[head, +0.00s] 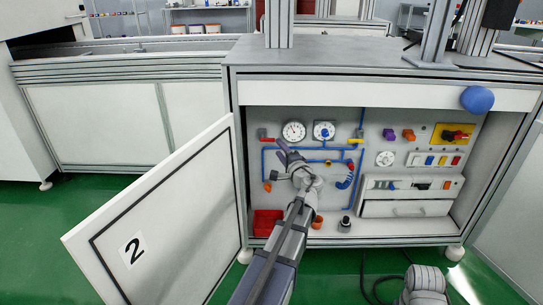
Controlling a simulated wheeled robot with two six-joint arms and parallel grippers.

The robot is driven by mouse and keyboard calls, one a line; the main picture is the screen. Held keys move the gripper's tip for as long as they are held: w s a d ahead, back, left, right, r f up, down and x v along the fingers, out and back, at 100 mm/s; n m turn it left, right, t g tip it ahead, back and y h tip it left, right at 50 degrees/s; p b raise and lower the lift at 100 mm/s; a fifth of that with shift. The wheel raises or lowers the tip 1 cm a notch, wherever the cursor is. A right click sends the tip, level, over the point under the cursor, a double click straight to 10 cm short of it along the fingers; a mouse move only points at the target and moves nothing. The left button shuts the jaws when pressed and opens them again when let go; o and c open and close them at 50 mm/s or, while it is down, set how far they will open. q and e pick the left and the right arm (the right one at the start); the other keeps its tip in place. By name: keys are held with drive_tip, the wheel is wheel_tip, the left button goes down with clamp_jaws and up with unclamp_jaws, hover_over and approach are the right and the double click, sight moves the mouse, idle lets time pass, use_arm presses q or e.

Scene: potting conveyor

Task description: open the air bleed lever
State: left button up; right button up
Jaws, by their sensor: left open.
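The open cabinet (414,209) holds a back panel with blue air piping (263,165). Several small coloured handles sit on the piping: a red one (266,139) at upper left, a yellow one (356,141) at right, and an orange one (267,187) at lower left. A blue and red striped part (346,177) hangs at the right. I cannot tell which of these is the air bleed lever. My left gripper (284,155) is open in front of the piping, below the gauges, and hides part of the panel. My right gripper is out of view.
The cabinet door (165,215), marked 2, stands open at left. Two gauges (294,131) are above the piping. A red bin (266,222) and an orange pot (317,222) stand on the cabinet floor. A red switch on yellow (454,134) and a drawer (407,208) are at right.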

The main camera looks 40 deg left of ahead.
sight(272, 141)
use_arm(q)
drive_tip(key=shift+w+a+f, duration=0.1)
drive_tip(key=shift+a+f, duration=0.1)
drive_tip(key=shift+a, duration=0.05)
drive_tip(key=x, duration=0.7)
drive_tip(key=shift+w+a, duration=0.25)
drive_tip(key=shift+a, duration=0.05)
clamp_jaws()
idle(0.4)
